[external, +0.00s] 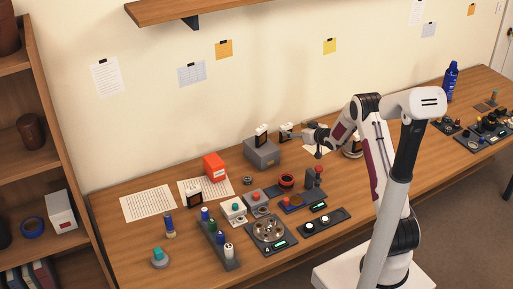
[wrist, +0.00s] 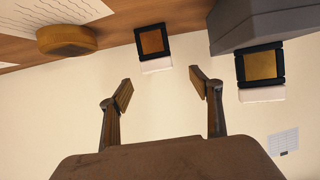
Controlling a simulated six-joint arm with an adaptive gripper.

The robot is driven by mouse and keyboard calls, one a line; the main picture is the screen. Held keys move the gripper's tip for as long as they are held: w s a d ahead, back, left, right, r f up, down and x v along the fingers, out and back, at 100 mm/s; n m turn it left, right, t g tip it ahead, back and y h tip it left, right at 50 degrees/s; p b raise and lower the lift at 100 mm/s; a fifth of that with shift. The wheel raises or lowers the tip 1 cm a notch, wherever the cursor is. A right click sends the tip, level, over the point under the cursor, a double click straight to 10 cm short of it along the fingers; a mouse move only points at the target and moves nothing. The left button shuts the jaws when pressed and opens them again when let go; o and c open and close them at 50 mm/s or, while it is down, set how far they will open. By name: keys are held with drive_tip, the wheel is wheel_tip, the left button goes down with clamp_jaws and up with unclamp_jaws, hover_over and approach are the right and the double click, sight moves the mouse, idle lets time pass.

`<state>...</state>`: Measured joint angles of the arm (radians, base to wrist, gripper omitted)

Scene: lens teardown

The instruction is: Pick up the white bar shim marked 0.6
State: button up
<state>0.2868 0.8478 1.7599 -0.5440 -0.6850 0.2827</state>
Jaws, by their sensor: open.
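I cannot read a 0.6 mark on anything. Two small black-framed squares with gold-brown faces and white end pieces show in the wrist view, one near the middle (wrist: 153,42) and one at the right (wrist: 260,66). The white end pieces (wrist: 157,66) (wrist: 262,95) carry no legible marking, so I cannot tell which is the shim. In the external view, one framed piece (external: 261,137) is on a grey block and another (external: 286,132) is by my gripper (external: 296,135). In the wrist view my gripper (wrist: 163,88) is open, its fingers apart with nothing between the tips.
The grey block (external: 262,154) stands at the back of the desk; a grey body also shows in the wrist view (wrist: 262,22). An orange box (external: 214,167), another framed piece (external: 194,193) and a dial unit (external: 269,231) lie left and front. The wall is close behind.

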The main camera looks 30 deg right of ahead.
sight(288, 126)
drive_tip(key=shift+w+f, duration=0.1)
drive_tip(key=shift+f, duration=0.35)
drive_tip(key=shift+w, duration=0.1)
drive_tip(key=shift+x, duration=0.95)
drive_tip(key=shift+w, duration=0.3)
drive_tip(key=shift+w, duration=0.1)
drive_tip(key=shift+w+d+f, duration=0.1)
drive_tip(key=shift+w+f, duration=0.05)
drive_tip(key=shift+w, duration=0.65)
drive_tip(key=shift+w+f, duration=0.15)
drive_tip(key=shift+w, duration=0.65)
drive_tip(key=shift+x, duration=0.9)
